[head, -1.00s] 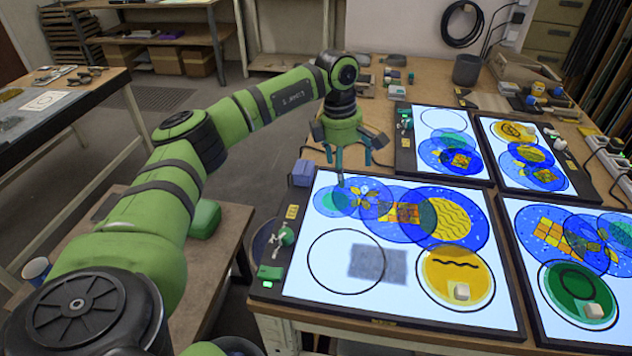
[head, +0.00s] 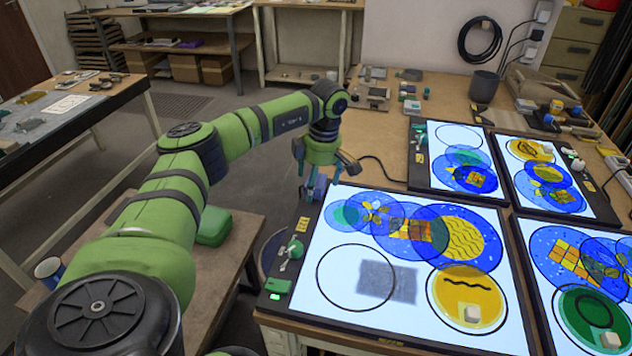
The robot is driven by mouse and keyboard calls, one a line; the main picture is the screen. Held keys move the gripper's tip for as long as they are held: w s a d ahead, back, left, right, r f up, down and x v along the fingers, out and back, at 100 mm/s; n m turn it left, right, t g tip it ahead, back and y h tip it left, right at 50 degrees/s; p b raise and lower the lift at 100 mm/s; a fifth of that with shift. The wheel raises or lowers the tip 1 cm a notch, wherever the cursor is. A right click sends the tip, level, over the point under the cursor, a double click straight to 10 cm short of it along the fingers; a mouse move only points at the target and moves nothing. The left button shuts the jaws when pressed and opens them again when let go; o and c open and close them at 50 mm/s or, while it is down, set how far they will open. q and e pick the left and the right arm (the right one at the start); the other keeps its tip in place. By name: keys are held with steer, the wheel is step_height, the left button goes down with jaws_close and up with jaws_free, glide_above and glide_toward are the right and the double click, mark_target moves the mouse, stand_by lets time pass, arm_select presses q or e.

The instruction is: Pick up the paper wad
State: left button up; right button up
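No item is plainly a crumpled paper wad. A small purple-blue block (head: 319,186) sits at the back left corner of the near light panel (head: 330,232). A small cream lump (head: 471,313) lies on the yellow circle of that panel, and a similar lump (head: 610,340) lies on the green circle of the panel to its right. Which of these is the wad, I cannot tell. My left gripper (head: 320,185) points down over the purple-blue block, fingers spread and partly covering it. Contact with the block cannot be made out. My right gripper is out of view.
Two more light panels (head: 458,130) with coloured glass circles stand behind. A green-handled tool (head: 292,249) lies on the near panel's left border. A dark cup (head: 484,87) and small items stand farther back. A low side table (head: 215,265) holds a green box (head: 213,228).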

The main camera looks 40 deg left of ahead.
arm_select(q)
steer(key=c, duration=1)
steer(key=shift+r, duration=0.55)
step_height(320, 180, up, 2)
steer(key=shift+r+b, duration=0.25)
steer(key=shift+b, duration=0.3)
steer(key=w+d+r, duration=0.3)
steer(key=w+d, duration=0.1)
steer(key=w+d+r, duration=0.4)
steer(key=shift+w+r, duration=0.25)
